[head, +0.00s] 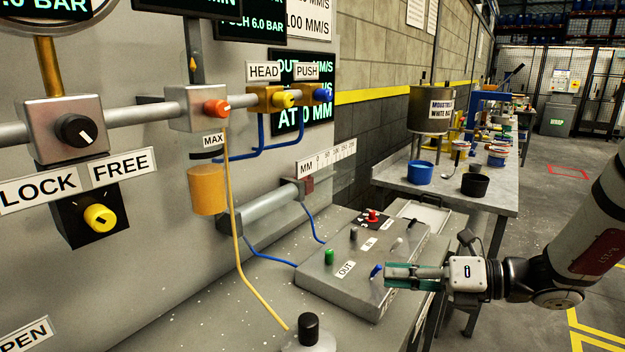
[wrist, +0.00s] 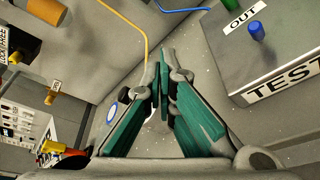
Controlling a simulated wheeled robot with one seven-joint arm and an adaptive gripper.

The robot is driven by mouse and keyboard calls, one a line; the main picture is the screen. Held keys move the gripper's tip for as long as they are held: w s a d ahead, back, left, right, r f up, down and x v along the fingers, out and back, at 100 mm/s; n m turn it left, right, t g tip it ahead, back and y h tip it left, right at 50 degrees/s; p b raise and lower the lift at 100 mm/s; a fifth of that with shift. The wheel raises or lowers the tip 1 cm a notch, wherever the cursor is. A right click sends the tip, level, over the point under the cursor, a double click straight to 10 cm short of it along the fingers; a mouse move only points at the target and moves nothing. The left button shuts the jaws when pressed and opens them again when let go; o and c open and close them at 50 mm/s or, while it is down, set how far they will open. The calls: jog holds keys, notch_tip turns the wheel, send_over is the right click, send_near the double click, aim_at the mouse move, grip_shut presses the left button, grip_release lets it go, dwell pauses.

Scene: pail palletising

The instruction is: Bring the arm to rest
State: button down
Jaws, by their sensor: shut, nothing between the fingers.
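My gripper (head: 402,276) is at the right of centre in the head view, in front of a grey control box (head: 318,283). Its teal fingers point left, near the blue knob (head: 376,270) on the box. In the wrist view, the teal fingers of my gripper (wrist: 160,88) come together at the tips, with nothing held. There the box's blue knob (wrist: 256,31) stands to the right, apart from the fingers. In the head view I cannot tell whether the fingers touch the box.
A green knob (head: 329,257) and a red knob (head: 372,216) also stand on the box. A black-topped knob (head: 308,328) is at the bench front. The pneumatic panel (head: 150,250) is left. A second bench (head: 440,185) carries blue (head: 419,172) and black (head: 475,185) pots.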

jog(key=s+a+r+n+g+h+p, duration=0.2)
jog(key=s+a+r+n+g+h, duration=0.1)
jog(key=s+n, duration=0.55)
jog(key=s+a+r+n+g+h+p, duration=0.2)
jog(key=s+r+n+g+h, duration=0.15)
jog(key=s+n, duration=0.5)
jog(key=s+d+r+n+t+h+p, duration=0.2)
jog(key=s+d+r+n+h, duration=0.2)
jog(key=n, duration=0.3)
jog(key=s+d+r+n+t+h+p, duration=0.2)
jog(key=s+d+r+n+h, duration=0.1)
jog(key=s+n, duration=0.4)
jog(key=shift+d+r+n+t+h, duration=0.35)
jog(key=shift+d+r+n+h, duration=0.1)
jog(key=shift+d+n, duration=0.35)
jog(key=c, duration=2.3)
grip_release()
jog(key=shift+w, duration=0.1)
